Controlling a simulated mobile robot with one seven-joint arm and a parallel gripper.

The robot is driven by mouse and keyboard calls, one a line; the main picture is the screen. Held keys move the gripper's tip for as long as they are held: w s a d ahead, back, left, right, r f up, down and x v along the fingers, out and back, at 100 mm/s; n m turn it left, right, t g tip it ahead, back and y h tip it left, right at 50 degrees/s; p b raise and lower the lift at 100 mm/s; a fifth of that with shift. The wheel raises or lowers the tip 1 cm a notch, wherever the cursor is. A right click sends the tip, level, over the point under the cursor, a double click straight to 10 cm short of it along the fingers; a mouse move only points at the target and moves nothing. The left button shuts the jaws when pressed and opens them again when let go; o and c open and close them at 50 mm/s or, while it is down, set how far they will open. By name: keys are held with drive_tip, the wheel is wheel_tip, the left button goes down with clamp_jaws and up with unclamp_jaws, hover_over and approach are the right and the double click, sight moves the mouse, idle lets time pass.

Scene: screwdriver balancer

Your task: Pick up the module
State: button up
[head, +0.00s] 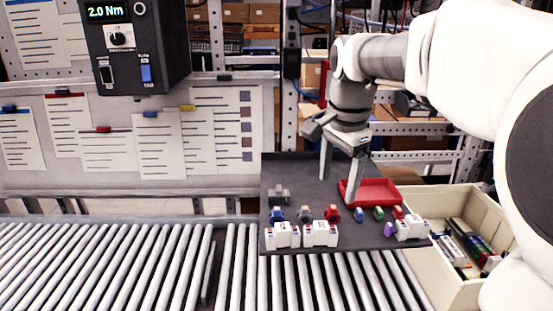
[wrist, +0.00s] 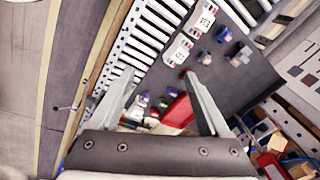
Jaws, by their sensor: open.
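Three white modules with dark and coloured connectors stand along the front edge of a dark board: the left one (head: 282,236), the middle one (head: 320,234) and the right one (head: 411,229). Which of them is meant I cannot tell. Two of the modules show in the wrist view, one near the top (wrist: 204,18) and one below it (wrist: 179,49). My gripper (head: 337,190) is open and empty, pointing down over the board beside the red tray, behind the row of modules. In the wrist view, its fingers (wrist: 160,76) are spread apart with nothing between the tips.
The red tray (head: 372,187) lies at the board's right. Small blue, grey, red, green and purple parts sit between it and the modules. A cream bin (head: 450,200) with mixed items stands at the right. Roller conveyor (head: 120,265) runs along the front. A torque controller (head: 135,45) hangs upper left.

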sight(321, 225)
drive_tip(key=w+f+m+g+p, duration=0.1)
drive_tip(key=w+f+m+g, duration=0.15)
drive_tip(key=w+m, duration=0.55)
drive_tip(key=shift+n+t, duration=0.35)
drive_tip(key=shift+n, duration=0.55)
drive_tip(key=f, duration=0.4)
drive_tip(key=w+f, duration=0.1)
drive_tip(key=f, duration=0.7)
drive_tip(key=shift+w+d+f, duration=0.1)
drive_tip(key=shift+w, duration=0.2)
drive_tip(key=shift+s+f, duration=0.1)
drive_tip(key=shift+f, duration=2.6)
clamp_jaws()
